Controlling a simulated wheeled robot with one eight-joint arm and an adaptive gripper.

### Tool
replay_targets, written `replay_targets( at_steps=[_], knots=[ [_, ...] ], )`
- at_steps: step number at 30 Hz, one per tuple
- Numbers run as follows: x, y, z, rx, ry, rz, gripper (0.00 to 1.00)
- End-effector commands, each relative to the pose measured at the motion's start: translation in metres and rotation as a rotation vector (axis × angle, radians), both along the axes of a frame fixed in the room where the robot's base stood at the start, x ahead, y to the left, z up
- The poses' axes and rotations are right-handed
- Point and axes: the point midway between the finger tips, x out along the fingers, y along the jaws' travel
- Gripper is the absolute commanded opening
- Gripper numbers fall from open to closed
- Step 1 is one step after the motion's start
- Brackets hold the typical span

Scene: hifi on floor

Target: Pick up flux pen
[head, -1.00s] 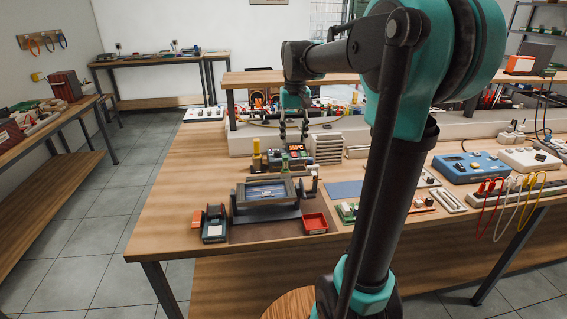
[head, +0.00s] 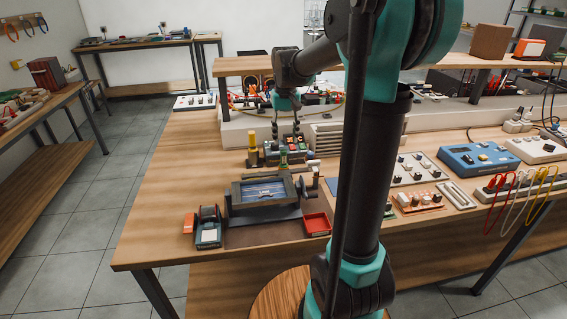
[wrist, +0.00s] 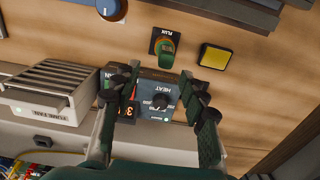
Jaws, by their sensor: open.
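The flux pen (wrist: 166,54) is green and stands in a small dark holder marked FLUX in the wrist view. In the head view the pen (head: 284,161) stands behind the framed board holder. My gripper (head: 287,137) hangs fingers down above the back of the table, over the soldering station (head: 300,154). In the wrist view my gripper (wrist: 160,92) is open, with its fingers on either side of the station's HEAT panel. The pen lies just beyond the fingertips, apart from them, and nothing is held.
A yellow-topped item (wrist: 214,57) stands beside the pen; it also shows in the head view (head: 253,145). The white fume fan (wrist: 55,85) is left of the station. The framed board holder (head: 262,193) and red tray (head: 317,223) stand nearer.

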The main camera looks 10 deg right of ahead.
Motion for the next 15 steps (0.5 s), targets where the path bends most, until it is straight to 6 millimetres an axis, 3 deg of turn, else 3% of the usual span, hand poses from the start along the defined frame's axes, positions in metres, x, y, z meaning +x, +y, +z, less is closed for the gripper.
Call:
replay_targets(
  at_steps=[3, 11, 15],
  knots=[
    [0.0, 0.0, -0.018, 0.0, 0.0, 0.0, 0.43],
    [-0.001, 0.002, -0.034, 0.0, 0.0, 0.001, 0.43],
    [-0.004, 0.007, -0.053, 0.0, 0.0, 0.002, 0.43]
  ],
)
